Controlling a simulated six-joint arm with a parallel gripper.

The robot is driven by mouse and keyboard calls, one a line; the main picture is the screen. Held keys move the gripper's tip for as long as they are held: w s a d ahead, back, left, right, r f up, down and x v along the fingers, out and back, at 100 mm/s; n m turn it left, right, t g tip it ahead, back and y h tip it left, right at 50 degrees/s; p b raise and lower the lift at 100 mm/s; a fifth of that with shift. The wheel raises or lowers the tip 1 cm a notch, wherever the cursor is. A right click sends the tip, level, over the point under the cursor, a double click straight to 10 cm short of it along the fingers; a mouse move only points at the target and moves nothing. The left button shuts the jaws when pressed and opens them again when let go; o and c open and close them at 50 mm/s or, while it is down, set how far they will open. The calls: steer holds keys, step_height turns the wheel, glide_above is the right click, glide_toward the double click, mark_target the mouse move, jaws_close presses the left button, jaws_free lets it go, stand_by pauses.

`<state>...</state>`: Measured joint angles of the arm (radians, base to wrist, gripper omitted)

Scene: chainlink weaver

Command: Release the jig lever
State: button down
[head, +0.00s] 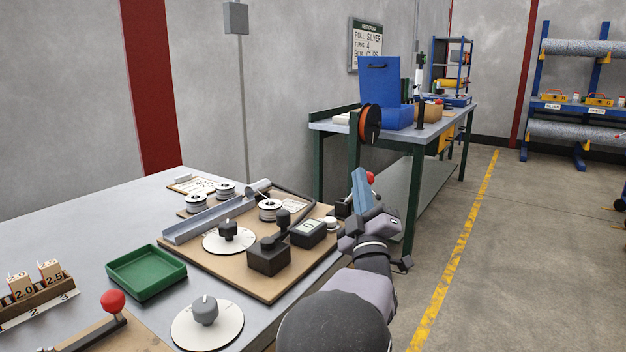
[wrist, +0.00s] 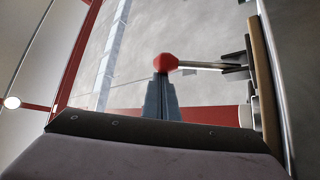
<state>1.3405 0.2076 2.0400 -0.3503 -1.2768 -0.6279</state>
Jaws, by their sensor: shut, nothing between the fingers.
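A lever with a red ball knob (head: 370,177) is at the right end of the wooden board (head: 262,286), partly behind my gripper in the head view. In the wrist view the red knob (wrist: 166,63) sits on a metal rod (wrist: 203,65) that runs right to a dark bracket (wrist: 236,66). My gripper (head: 358,174) is shut and empty beside this lever. In the wrist view the closed fingertips (wrist: 160,78) appear right at the knob. I cannot tell whether they touch it. The lever's base is mostly hidden in the head view.
The board carries a metal channel (head: 212,217), spools, a dial (head: 229,240) and black blocks. A green tray (head: 146,272), another dial (head: 208,324) and a second red-knobbed lever (head: 112,301) are nearer. A workbench (head: 440,118) with a blue bin stands behind. Floor lies right.

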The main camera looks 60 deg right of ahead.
stand_by(0.4)
steer(key=s+a+f, duration=0.2)
steer(key=a, duration=0.6)
steer(key=shift+s+a+f+b, duration=0.25)
steer(key=shift+s+a+b, duration=0.05)
steer(key=shift+a+b, duration=0.15)
steer(key=shift+d, duration=0.1)
